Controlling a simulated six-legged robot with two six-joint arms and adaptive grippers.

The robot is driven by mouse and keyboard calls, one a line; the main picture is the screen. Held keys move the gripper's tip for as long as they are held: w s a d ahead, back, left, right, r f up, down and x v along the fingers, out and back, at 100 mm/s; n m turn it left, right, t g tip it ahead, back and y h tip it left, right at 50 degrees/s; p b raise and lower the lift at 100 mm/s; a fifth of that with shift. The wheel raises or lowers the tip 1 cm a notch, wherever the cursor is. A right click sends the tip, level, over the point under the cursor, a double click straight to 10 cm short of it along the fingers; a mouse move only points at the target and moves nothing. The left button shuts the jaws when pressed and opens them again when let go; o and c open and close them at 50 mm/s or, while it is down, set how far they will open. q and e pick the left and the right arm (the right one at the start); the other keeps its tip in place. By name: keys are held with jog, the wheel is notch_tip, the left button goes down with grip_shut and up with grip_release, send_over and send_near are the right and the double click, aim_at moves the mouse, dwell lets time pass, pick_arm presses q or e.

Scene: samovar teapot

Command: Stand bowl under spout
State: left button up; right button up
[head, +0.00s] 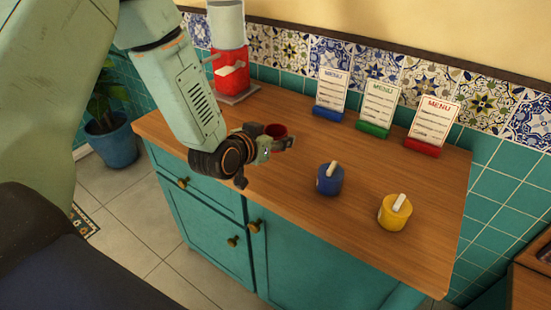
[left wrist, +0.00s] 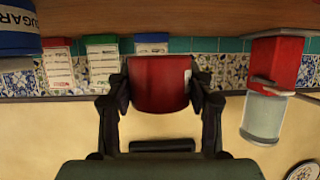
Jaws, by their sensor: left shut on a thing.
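A red bowl (head: 276,130) is between the fingers of my left gripper (head: 281,142), over the back left part of the counter. In the left wrist view the bowl (left wrist: 160,80) is clasped from both sides by the fingers of my left gripper (left wrist: 160,92). That view is upside down, with the counter at the top. The red dispenser (head: 231,76) with a grey cylinder on top stands at the counter's back left corner, apart from the bowl. It also shows in the left wrist view (left wrist: 274,62). Its spout is hard to make out. My right gripper is not seen.
A blue pot (head: 329,182) and a yellow pot (head: 395,214) with pale handles stand on the wooden counter (head: 310,225). Blue (head: 330,95), green (head: 378,108) and red (head: 432,126) menu stands line the back. Counter between bowl and dispenser looks clear.

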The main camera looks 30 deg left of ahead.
aim_at(276, 163)
pick_arm(q)
notch_tip(276, 163, down, 4)
jog(key=shift+f+b, duration=0.2)
jog(key=shift+b, duration=0.25)
jog(key=shift+w+f, duration=0.1)
jog(key=shift+f, duration=0.45)
jog(key=shift+f, duration=0.15)
jog(key=o, duration=1.3)
jog(key=shift+f, duration=0.1)
jog(key=shift+o, duration=0.7)
